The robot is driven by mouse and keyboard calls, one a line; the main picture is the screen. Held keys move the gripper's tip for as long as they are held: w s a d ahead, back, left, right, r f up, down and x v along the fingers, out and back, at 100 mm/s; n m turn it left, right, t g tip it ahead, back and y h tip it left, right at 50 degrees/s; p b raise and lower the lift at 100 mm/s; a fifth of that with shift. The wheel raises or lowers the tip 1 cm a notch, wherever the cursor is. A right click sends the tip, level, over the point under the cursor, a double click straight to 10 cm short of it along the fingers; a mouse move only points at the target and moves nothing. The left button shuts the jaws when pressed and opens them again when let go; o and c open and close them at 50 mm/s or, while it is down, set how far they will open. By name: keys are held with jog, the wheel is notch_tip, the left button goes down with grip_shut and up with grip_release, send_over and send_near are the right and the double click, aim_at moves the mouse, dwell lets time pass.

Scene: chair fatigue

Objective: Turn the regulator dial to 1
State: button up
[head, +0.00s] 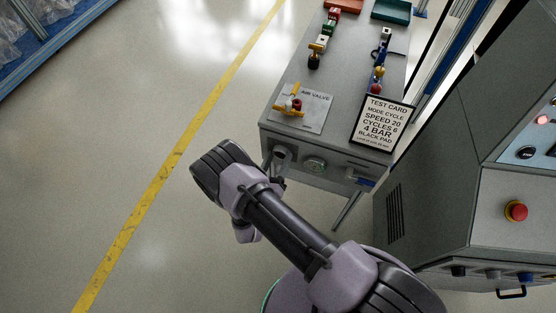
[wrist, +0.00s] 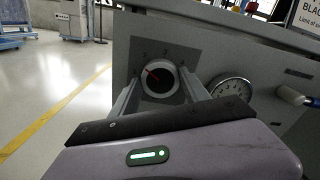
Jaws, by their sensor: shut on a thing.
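The regulator dial (wrist: 160,78) is a round pale knob with a dark face and a red pointer, on the front panel of the grey bench. The pointer aims up and to the left. In the head view the dial (head: 282,154) shows at the bench's front left, and my arm hides most of the gripper there.
A round gauge (wrist: 231,91) sits right of the dial. On the bench top are a plate with a yellow valve handle (head: 290,107), a test card (head: 382,122) and several coloured fittings. A grey cabinet with a red button (head: 516,211) stands right. The floor left is clear.

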jog(key=n+b, duration=0.1)
jog(key=n, duration=0.5)
jog(key=shift+f, duration=0.1)
jog(key=shift+n, duration=0.3)
dwell(0.3)
jog(key=o, duration=1.4)
jog(key=shift+c, duration=0.2)
jog(key=shift+s, duration=0.1)
jog(key=p+v, duration=0.3)
jog(key=v, duration=1.4)
jog(key=shift+s+p, duration=0.15)
jog(key=shift+p, duration=0.25)
jog(key=shift+a, duration=0.1)
